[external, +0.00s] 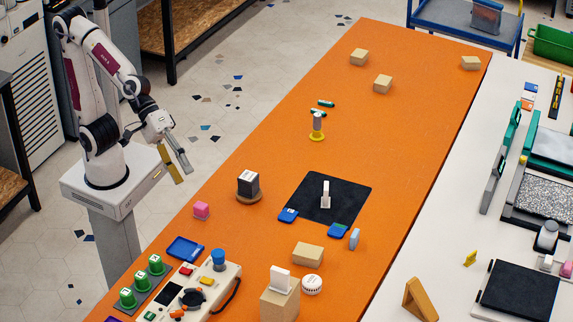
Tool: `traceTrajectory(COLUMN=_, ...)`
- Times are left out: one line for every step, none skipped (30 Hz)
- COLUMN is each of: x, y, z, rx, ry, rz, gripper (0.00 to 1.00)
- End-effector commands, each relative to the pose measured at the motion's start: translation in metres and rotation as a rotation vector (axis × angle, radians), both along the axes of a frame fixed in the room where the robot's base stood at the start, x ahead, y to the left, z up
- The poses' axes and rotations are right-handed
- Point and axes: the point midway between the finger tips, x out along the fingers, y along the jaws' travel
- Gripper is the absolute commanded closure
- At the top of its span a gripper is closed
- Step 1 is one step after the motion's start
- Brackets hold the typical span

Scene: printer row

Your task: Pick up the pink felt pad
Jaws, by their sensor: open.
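A small pink block-like thing (201,210), the only pink thing on the orange table and likely the pink felt pad, sits near the table's left edge. A dark box on a round base stands just behind it to the right, and a blue tray lies in front of it to the left. My gripper (177,168) hangs beyond the table's left edge, up and left of the pink thing and clear of it. Its fingers are apart and empty, pointing down. Nothing hides the pink thing.
The dark box (248,185) and the blue tray (185,249) are the closest neighbours. A control panel (190,290) and green-topped buttons (140,281) fill the near left. A black mat (350,190) lies to the right.

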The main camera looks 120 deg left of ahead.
Motion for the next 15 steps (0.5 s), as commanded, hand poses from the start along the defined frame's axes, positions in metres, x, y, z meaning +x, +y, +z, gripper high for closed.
traceTrajectory(x=0.011, y=-0.004, z=-0.003, rx=-0.057, ry=0.012, rz=0.056, gripper=0.50)
traceTrajectory(x=0.017, y=-0.006, z=-0.004, rx=-0.093, ry=0.019, rz=0.093, gripper=0.50)
traceTrajectory(x=0.026, y=-0.007, z=-0.005, rx=-0.142, ry=0.027, rz=0.143, gripper=0.50)
traceTrajectory(x=0.032, y=-0.008, z=-0.007, rx=-0.178, ry=0.034, rz=0.182, gripper=0.50)
traceTrajectory(x=0.038, y=-0.009, z=-0.008, rx=-0.213, ry=0.038, rz=0.221, gripper=0.50)
traceTrajectory(x=0.046, y=-0.010, z=-0.011, rx=-0.260, ry=0.046, rz=0.272, gripper=0.50)
traceTrajectory(x=0.051, y=-0.011, z=-0.013, rx=-0.293, ry=0.052, rz=0.312, gripper=0.50)
traceTrajectory(x=0.057, y=-0.011, z=-0.015, rx=-0.327, ry=0.058, rz=0.351, gripper=0.50)
traceTrajectory(x=0.064, y=-0.011, z=-0.019, rx=-0.371, ry=0.066, rz=0.404, gripper=0.50)
traceTrajectory(x=0.069, y=-0.011, z=-0.022, rx=-0.405, ry=0.071, rz=0.444, gripper=0.50)
traceTrajectory(x=0.074, y=-0.011, z=-0.025, rx=-0.438, ry=0.077, rz=0.485, gripper=0.50)
traceTrajectory(x=0.080, y=-0.010, z=-0.029, rx=-0.479, ry=0.083, rz=0.540, gripper=0.50)
traceTrajectory(x=0.084, y=-0.009, z=-0.033, rx=-0.509, ry=0.088, rz=0.582, gripper=0.50)
traceTrajectory(x=0.088, y=-0.009, z=-0.037, rx=-0.539, ry=0.093, rz=0.623, gripper=0.50)
traceTrajectory(x=0.094, y=-0.008, z=-0.042, rx=-0.580, ry=0.097, rz=0.679, gripper=0.50)
